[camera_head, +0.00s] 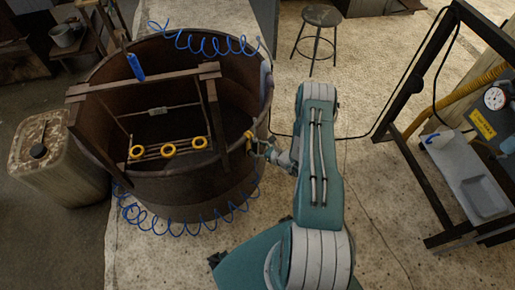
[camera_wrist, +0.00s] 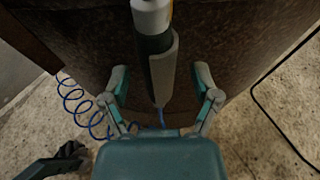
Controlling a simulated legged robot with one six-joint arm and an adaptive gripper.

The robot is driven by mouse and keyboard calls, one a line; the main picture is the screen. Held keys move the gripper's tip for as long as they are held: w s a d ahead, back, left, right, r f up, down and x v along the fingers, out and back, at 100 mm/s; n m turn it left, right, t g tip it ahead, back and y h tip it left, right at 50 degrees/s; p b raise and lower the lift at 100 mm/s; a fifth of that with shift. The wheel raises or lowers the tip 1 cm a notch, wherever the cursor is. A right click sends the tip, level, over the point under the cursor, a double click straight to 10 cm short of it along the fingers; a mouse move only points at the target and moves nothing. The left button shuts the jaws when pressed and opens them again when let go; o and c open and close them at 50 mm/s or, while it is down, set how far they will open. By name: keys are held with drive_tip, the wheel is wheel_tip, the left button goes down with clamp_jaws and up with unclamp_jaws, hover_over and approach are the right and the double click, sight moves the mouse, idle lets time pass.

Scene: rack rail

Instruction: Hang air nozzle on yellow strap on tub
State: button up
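The round rusty brown tub (camera_head: 180,190) stands left of my arm, with a wooden frame over its top. Three yellow loops (camera_head: 169,150) sit in a row on a bar at the tub; which is the strap is unclear. My gripper (camera_head: 262,145) is at the tub's right side, by a small yellow part (camera_head: 248,136). In the wrist view my gripper's fingers (camera_wrist: 161,84) are spread on both sides of a slim dark body with a white and orange top, likely the air nozzle (camera_wrist: 155,42). Gaps show on both sides of it. Its top end is cut off.
A blue coiled hose (camera_head: 150,222) runs along the tub's lower front. Another blue coil (camera_head: 210,42) and a blue cylinder (camera_head: 135,67) are at the back. A canister (camera_head: 50,160) stands left, a stool (camera_head: 320,18) behind, a dark-framed rack (camera_head: 415,85) right.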

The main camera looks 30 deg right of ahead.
drive_tip(key=v, duration=1.2)
drive_tip(key=w+a+r+n+g+y, duration=0.1)
drive_tip(key=a+r+n+g+y, duration=0.25)
drive_tip(key=r, duration=0.55)
drive_tip(key=w+a+r+n+g, duration=0.1)
drive_tip(key=a+r+n+g, duration=0.2)
drive_tip(key=a+r+n, duration=0.35)
drive_tip(key=a+r+n+g+y, duration=0.1)
drive_tip(key=a+r+n+g, duration=0.2)
drive_tip(key=r+n, duration=0.55)
drive_tip(key=s+a+r+n+t+h, duration=0.1)
drive_tip(key=s+a+r+n+h, duration=0.2)
drive_tip(key=s+r+n+h, duration=0.2)
drive_tip(key=s+a+r+n+h, duration=0.3)
drive_tip(key=s+r+n+h, duration=0.2)
drive_tip(key=s+r, duration=0.7)
drive_tip(key=shift+a+r+n+t+h, duration=0.3)
drive_tip(key=shift+r+n, duration=0.95)
drive_tip(key=shift+r, duration=2.15)
drive_tip(key=shift+w, duration=0.1)
